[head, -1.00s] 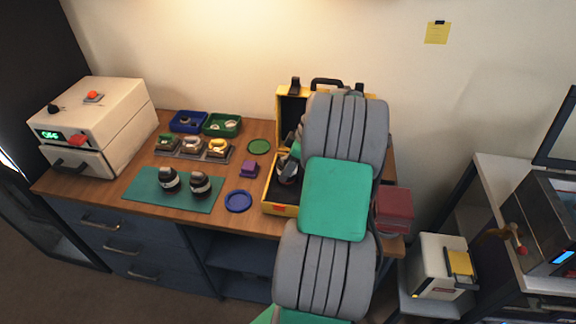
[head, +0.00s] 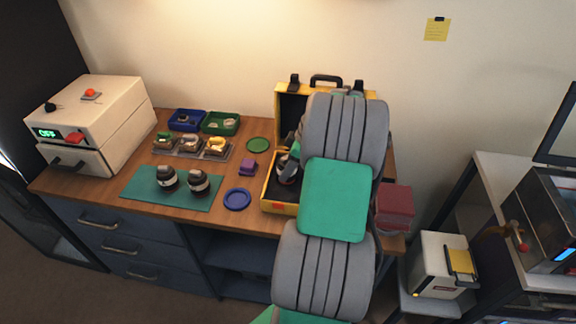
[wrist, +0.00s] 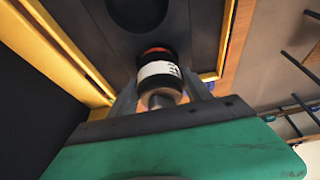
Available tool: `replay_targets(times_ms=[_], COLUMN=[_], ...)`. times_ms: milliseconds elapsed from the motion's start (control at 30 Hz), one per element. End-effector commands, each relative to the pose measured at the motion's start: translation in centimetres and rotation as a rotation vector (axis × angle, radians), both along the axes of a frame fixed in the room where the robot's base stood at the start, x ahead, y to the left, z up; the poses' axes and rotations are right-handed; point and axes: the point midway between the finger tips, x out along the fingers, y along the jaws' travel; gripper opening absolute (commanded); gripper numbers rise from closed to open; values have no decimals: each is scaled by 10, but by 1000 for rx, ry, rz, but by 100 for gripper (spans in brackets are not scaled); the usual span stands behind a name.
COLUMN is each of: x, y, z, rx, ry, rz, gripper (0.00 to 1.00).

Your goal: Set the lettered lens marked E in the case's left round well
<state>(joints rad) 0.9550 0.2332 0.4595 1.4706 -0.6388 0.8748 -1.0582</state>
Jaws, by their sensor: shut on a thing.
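My gripper (wrist: 160,98) is shut on a black lens (wrist: 160,76) with a white band and a reddish end. The mark on the band is too blurred to read. The lens also shows in the head view (head: 287,172), inside the open yellow case (head: 280,208). In the wrist view a dark round well (wrist: 138,12) in the case's insert lies just beyond the lens and is empty. I cannot tell whether the lens touches the insert or sits in a well. My arm hides the case's right part in the head view.
Two similar lenses (head: 198,184) stand on the green mat (head: 145,186). A blue ring (head: 238,198), a purple block (head: 248,168) and a green disc (head: 258,145) lie left of the case. Blue (head: 188,118) and green (head: 221,124) trays stand behind. A red box (head: 394,208) is at the right.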

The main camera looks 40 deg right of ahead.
Motion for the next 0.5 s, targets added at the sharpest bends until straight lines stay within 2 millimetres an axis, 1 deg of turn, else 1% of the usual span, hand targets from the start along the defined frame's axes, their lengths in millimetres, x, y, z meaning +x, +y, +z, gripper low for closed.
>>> replay_targets(times_ms=[500], x=[1], y=[-1], z=[-12], rx=[-3], ry=[-2], rz=[1], gripper=[17])
